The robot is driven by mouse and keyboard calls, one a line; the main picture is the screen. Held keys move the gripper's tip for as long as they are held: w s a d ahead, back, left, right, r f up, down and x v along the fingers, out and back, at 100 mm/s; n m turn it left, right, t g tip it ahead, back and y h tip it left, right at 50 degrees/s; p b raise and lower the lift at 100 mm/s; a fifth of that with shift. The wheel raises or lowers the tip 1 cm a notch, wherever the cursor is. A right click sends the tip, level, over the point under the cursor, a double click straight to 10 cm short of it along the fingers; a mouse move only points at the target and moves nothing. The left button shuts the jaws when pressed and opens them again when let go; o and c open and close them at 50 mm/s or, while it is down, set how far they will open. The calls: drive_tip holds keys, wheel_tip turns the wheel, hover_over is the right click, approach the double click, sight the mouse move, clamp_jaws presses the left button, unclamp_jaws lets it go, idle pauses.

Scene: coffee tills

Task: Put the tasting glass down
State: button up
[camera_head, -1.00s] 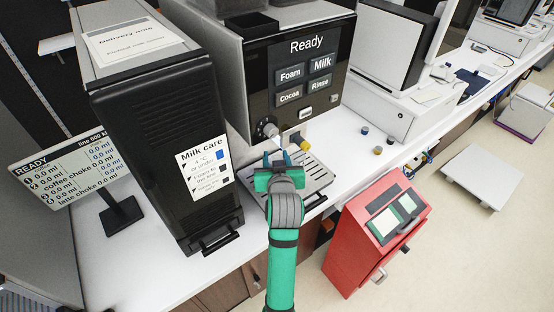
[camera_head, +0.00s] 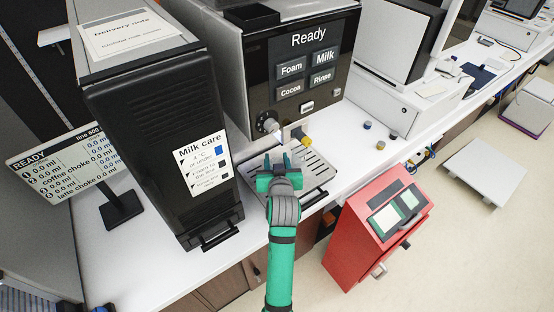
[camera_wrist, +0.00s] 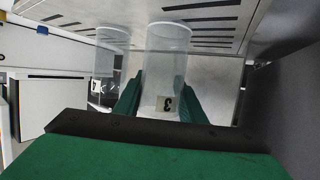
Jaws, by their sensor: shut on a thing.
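The tasting glass (camera_wrist: 166,55) is a clear cylinder with a pale tag marked 3, seen in the wrist view. My gripper (camera_wrist: 160,92) is shut on it, with a green finger on each side of its tagged end. A second clear glass (camera_wrist: 110,62) with a tag stands beside it to the left, apart from my fingers. In the head view my gripper (camera_head: 278,165) is at the slotted drip tray (camera_head: 318,178) under the coffee machine (camera_head: 300,75). The held glass is hardly visible there, and whether it touches the tray cannot be told.
A black milk unit (camera_head: 165,140) stands close on the left, with a readout screen (camera_head: 65,165) beyond it. A red box (camera_head: 375,235) is at the front right. Small coloured caps (camera_head: 367,125) lie on the white counter right of the machine.

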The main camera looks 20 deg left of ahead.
drive_tip(key=o, duration=1.1)
drive_tip(key=shift+f, duration=0.15)
drive_tip(key=shift+r, duration=0.25)
drive_tip(key=v, duration=1.2)
drive_tip(key=s+d+f+m+t+h, duration=0.1)
drive_tip(key=s+d+f+h, duration=0.1)
drive_tip(key=s+d+f, duration=0.4)
drive_tip(key=s+d+f+m+h, duration=0.1)
drive_tip(key=s+d+f+m, duration=0.1)
drive_tip(key=s+d+f, duration=0.35)
drive_tip(key=s+d, duration=0.1)
drive_tip(key=s, duration=0.7)
drive_tip(key=s+d+m+t+h, duration=0.1)
drive_tip(key=s, duration=0.7)
drive_tip(key=s+d+h, duration=0.1)
drive_tip(key=s, duration=0.7)
drive_tip(key=shift+s+r, duration=0.1)
drive_tip(key=shift+r, duration=0.3)
